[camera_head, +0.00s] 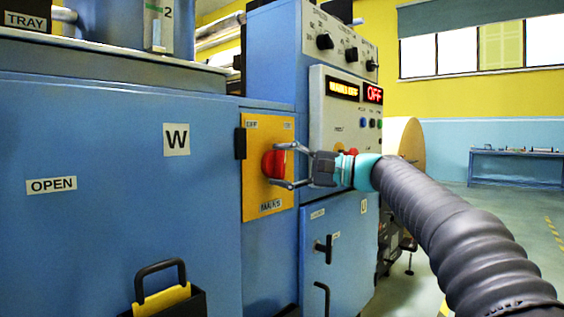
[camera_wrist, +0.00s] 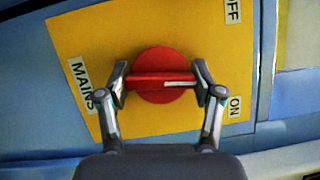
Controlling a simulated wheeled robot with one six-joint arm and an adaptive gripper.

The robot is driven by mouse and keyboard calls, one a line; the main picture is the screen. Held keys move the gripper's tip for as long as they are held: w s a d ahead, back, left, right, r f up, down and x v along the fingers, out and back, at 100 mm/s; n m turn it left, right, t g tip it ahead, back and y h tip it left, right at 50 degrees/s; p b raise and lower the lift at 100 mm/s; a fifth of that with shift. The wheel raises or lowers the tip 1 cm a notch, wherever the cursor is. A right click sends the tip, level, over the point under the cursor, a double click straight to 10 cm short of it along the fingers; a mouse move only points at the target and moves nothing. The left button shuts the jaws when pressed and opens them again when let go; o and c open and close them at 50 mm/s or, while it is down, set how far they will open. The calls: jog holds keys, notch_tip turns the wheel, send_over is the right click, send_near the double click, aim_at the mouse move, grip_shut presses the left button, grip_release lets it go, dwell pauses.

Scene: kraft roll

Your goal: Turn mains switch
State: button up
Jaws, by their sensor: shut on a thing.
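The red mains switch (camera_head: 269,163) sits on a yellow plate (camera_head: 256,130) marked MAINS on the blue machine. In the wrist view the round red knob (camera_wrist: 160,62) has a raised bar lying across the picture, between the two fingers. My gripper (camera_head: 277,164) reaches the knob from the right in the head view. It is shut on the bar, one finger at each end, as the wrist view shows (camera_wrist: 160,84). In that view the OFF label (camera_wrist: 233,10) is at the upper right and the ON label (camera_wrist: 235,106) at the right.
Black door handles (camera_head: 325,248) stick out below. A black holder with a handle (camera_head: 163,290) is at the lower left. Open floor (camera_head: 500,225) lies at the right.

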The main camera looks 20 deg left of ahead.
jog(key=n+h+p, duration=0.1)
jog(key=n+h, duration=0.1)
jog(key=n, duration=0.5)
jog(key=n+t+h, duration=0.1)
jog(key=shift+n+t+h, duration=0.3)
jog(key=shift+n, duration=0.1)
dwell(0.5)
jog(key=o, duration=1.1)
jog(key=shift+o, duration=0.2)
jog(key=v, duration=1.2)
jog(key=shift+r, duration=0.15)
